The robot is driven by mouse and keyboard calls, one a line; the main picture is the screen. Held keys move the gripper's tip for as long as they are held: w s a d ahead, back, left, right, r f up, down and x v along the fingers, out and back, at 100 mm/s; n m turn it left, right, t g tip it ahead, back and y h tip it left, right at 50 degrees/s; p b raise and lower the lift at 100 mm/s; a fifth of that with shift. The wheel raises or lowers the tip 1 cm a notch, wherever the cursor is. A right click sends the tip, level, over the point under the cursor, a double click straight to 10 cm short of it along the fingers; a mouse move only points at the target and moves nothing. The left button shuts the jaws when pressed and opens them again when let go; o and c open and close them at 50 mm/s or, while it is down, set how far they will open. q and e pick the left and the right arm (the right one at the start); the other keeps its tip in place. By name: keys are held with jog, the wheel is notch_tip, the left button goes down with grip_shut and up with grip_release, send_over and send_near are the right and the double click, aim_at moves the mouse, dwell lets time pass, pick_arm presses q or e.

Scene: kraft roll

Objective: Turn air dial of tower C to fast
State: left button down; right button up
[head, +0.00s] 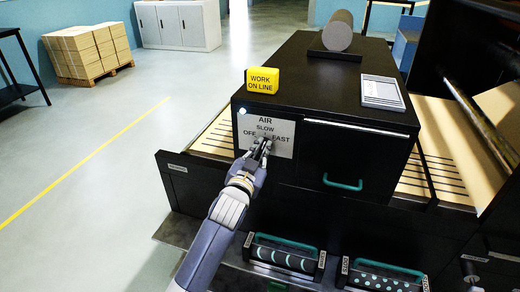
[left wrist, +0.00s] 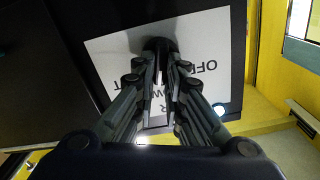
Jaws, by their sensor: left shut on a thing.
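The air dial (left wrist: 157,44) is a dark knob on a white panel (head: 281,148) marked AIR, OFF, SLOW and FAST, on the front of the black cabinet. My left gripper (head: 261,149) is at this dial, its two fingers shut on the knob. In the left wrist view, the gripper (left wrist: 160,70) closes around the knob, with the white panel behind it, seen upside down. The fingers hide most of the dial, so I cannot tell which mark it points to. My right gripper is not in view.
A yellow WORK ON LINE block (head: 263,80), a grey roll (head: 338,31) and a pale framed card (head: 382,91) are on the cabinet top. A teal handle (head: 342,183) sticks out right of the panel. Handled racks (head: 285,257) stand below. The floor at left is open.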

pick_arm(q)
jog(key=shift+s+d+f+m+p, duration=0.1)
jog(key=shift+m+p, duration=0.05)
jog(key=shift+m, duration=1.25)
jog(key=shift+w+d+f+m+p, duration=0.1)
jog(key=shift+m+p, duration=0.05)
jog(key=shift+m, duration=1.25)
jog(key=shift+s+d+f+m+p, duration=0.1)
jog(key=shift+m+p, duration=0.05)
jog(key=shift+m, duration=1.25)
jog(key=c, duration=1.7)
grip_release()
jog(key=shift+o, duration=0.2)
jog(key=v, duration=1.2)
